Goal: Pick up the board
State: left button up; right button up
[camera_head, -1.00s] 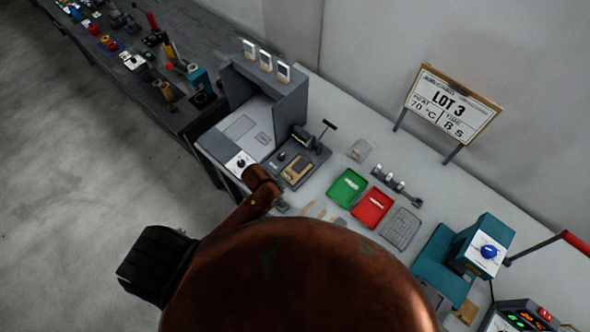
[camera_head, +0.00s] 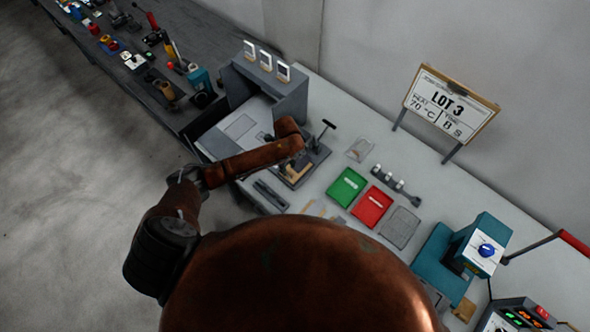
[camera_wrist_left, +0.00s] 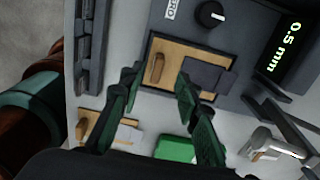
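A tan wooden board (camera_wrist_left: 186,54) with a raised wooden handle (camera_wrist_left: 155,68) and a dark grey piece across its right part lies in a dark grey station in the left wrist view. It shows in the head view (camera_head: 297,171), partly hidden by my left arm. My left gripper (camera_wrist_left: 160,76) is open and empty, with its fingertips either side of the handle in the wrist picture. I cannot tell how high it is above the board. In the head view my arm hides it. A second tan board (camera_wrist_left: 98,128) lies at the lower left of the wrist view. My right gripper is not in view.
The station has a knob (camera_wrist_left: 210,14) and a 0.5 mm display (camera_wrist_left: 284,47). Green (camera_head: 346,187) and red (camera_head: 371,207) trays stand right of it. Grey rails (camera_head: 271,195) lie at the bench's front edge. A grey hooded box (camera_head: 290,97) stands behind.

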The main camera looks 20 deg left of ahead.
aim_at(288, 172)
pick_arm(q)
jog(key=f, duration=0.2)
jog(key=f+p, duration=0.1)
jog(key=shift+s+d+f, duration=0.15)
jog(key=shift+s+f, duration=0.1)
jog(key=shift+f, duration=0.7)
jog(key=shift+c, duration=0.2)
grip_shut()
